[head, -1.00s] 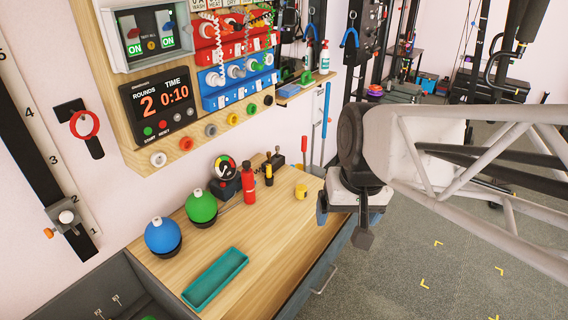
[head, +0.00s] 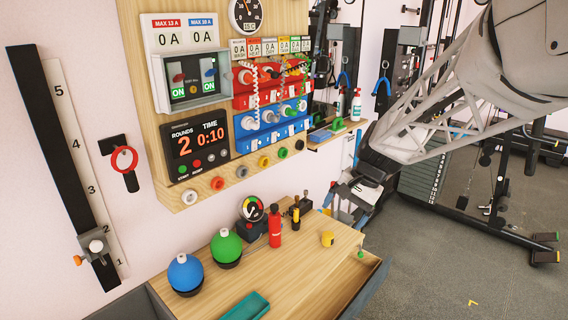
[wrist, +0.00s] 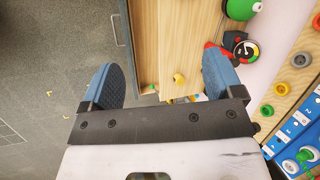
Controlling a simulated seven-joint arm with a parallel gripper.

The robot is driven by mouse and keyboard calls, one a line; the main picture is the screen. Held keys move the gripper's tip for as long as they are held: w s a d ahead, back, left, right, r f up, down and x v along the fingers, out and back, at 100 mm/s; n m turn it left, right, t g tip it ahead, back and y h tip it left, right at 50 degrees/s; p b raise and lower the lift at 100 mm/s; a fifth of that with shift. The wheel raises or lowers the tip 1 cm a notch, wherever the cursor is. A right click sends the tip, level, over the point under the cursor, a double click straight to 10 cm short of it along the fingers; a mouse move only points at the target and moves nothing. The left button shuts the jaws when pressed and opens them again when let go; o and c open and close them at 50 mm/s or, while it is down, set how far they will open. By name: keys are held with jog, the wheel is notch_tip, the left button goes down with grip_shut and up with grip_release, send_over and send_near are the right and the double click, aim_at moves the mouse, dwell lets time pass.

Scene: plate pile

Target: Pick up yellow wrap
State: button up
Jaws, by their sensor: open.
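The yellow wrap (head: 327,239) is a small yellow roll on the wooden bench top (head: 285,268), near its right edge. In the wrist view the yellow wrap (wrist: 179,79) shows between my two blue finger pads, well beyond them. My gripper (head: 347,203) is open and empty, behind and above the wrap in the head view. Its spread fingers also show in the wrist view (wrist: 160,78). The fingers do not touch the wrap.
Left of the wrap stand a red bottle (head: 275,228), a gauge (head: 252,210), and green (head: 226,247) and blue (head: 185,273) balls. A teal tray (head: 246,307) lies in front. A drawer (head: 372,280) is partly open at right. The control panel (head: 205,150) rises behind.

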jog(key=w+d+f+m+y, duration=0.1)
jog(key=w+f+m+y, duration=0.1)
jog(key=w+f, duration=0.35)
jog(key=w+d+f+m+y, duration=0.1)
jog(key=w+f+m, duration=0.1)
jog(key=w, duration=0.7)
jog(key=m+t+y, duration=0.2)
jog(key=m+y, duration=0.2)
jog(key=m, duration=0.3)
send_over(328, 238)
jog(key=s+d, duration=0.3)
jog(key=s, duration=0.2)
notch_tip(328, 238, down, 22)
jog(key=w+d+f+m, duration=0.1)
jog(key=f, duration=0.3)
jog(key=w+d+f+m+t+y, duration=0.1)
jog(key=w+f, duration=0.1)
jog(key=f, duration=0.2)
jog(key=w+d+f+m, duration=0.1)
jog(key=w+d+f, duration=0.1)
jog(key=f, duration=0.2)
jog(key=shift+w+d+f+m+t+y, duration=0.1)
jog(key=shift+w+f+m+t+y, duration=0.05)
jog(key=shift+f+m+t+y, duration=0.2)
jog(key=shift+x, duration=1.3)
